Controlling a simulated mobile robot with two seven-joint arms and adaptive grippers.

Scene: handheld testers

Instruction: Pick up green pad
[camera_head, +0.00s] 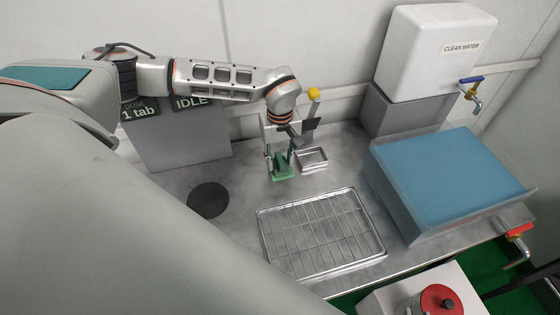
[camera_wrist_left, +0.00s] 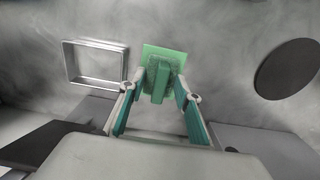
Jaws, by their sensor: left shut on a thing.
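The green pad (camera_head: 283,173) has a flat green base and a raised block on top. My left gripper (camera_head: 279,160) comes down over it from above and is shut on the raised block. In the left wrist view the pad (camera_wrist_left: 163,52) sits between the two fingertips of my left gripper (camera_wrist_left: 160,88), its base spreading beyond them. I cannot tell whether the base touches the counter. My right gripper is not in view.
A small metal tray (camera_head: 312,165) lies close right of the pad. A wire rack tray (camera_head: 320,232) is in front, a black disc (camera_head: 208,200) to the left. A blue-topped basin (camera_head: 445,178) and a white water tank (camera_head: 428,60) stand at right.

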